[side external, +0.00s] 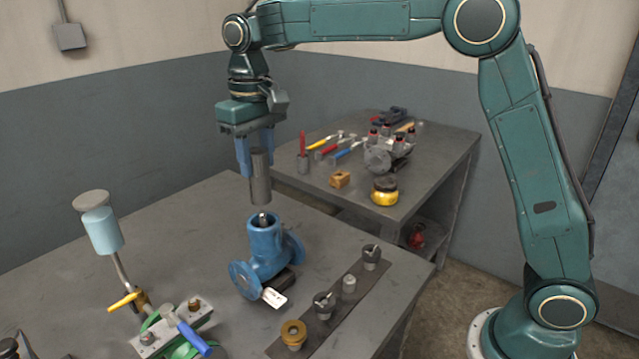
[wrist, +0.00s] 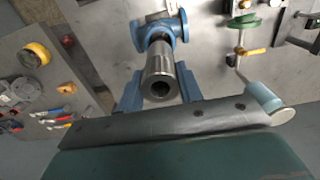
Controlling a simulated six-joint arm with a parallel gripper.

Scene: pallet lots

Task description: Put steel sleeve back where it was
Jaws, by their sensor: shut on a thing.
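The steel sleeve (side external: 260,182) is a grey upright tube. My gripper (side external: 257,160) is shut on the steel sleeve, with its blue fingers on either side of it. The sleeve hangs just above the blue valve body (side external: 265,243), roughly in line with its top opening, where a short dark stem shows. A small gap seems to part them. The sleeve's far end is hard to make out there.
A dark strip (side external: 335,310) right of the valve holds several small parts, including a brass ring (side external: 293,334). A white tag (side external: 273,298) hangs on the valve. A tool bench (side external: 440,165) stands behind.

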